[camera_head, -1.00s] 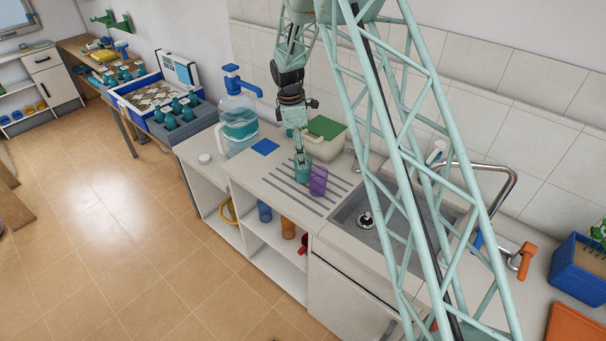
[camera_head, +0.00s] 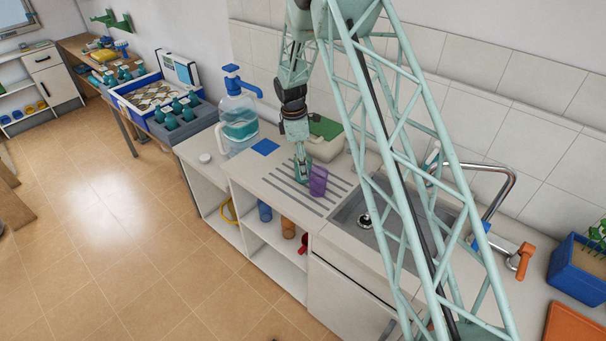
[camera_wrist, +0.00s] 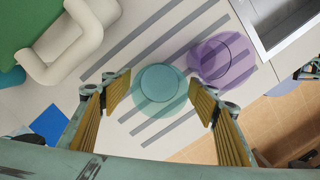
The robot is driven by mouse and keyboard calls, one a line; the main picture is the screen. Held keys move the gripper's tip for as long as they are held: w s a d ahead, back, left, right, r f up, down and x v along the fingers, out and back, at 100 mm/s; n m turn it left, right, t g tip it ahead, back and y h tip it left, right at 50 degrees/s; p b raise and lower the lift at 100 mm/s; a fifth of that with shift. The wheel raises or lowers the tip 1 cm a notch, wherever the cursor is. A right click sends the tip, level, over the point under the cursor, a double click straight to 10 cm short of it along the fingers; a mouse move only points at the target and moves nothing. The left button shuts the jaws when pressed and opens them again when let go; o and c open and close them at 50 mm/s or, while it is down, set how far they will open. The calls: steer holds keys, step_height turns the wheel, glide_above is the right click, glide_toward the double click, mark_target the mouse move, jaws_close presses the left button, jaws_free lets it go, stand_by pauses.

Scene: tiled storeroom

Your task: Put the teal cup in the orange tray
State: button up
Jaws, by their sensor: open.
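The teal cup (camera_wrist: 160,88) stands on the grey-striped drainboard. It is see-through, seen from above in the wrist view and mostly covered by my gripper in the head view. My gripper (camera_wrist: 160,98) is open, pointing down, with one finger on each side of the cup; I cannot tell whether they touch it. In the head view my gripper (camera_head: 302,176) is low over the drainboard. An orange flat thing (camera_head: 577,325), seemingly the orange tray, lies at the lower right counter corner, partly out of frame.
A purple cup (camera_head: 318,181) stands close right of the teal cup, near the right finger in the wrist view. A cream container (camera_head: 326,147) with green stands behind. The sink (camera_head: 368,225) and faucet (camera_head: 505,185) lie between the drainboard and the orange thing.

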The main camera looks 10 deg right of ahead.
steer(key=shift+c, duration=0.2)
steer(key=c, duration=1.1)
steer(key=shift+r, duration=0.45)
steer(key=shift+r+b, duration=0.45)
steer(key=shift+r, duration=3.95)
steer(key=shift+r, duration=0.2)
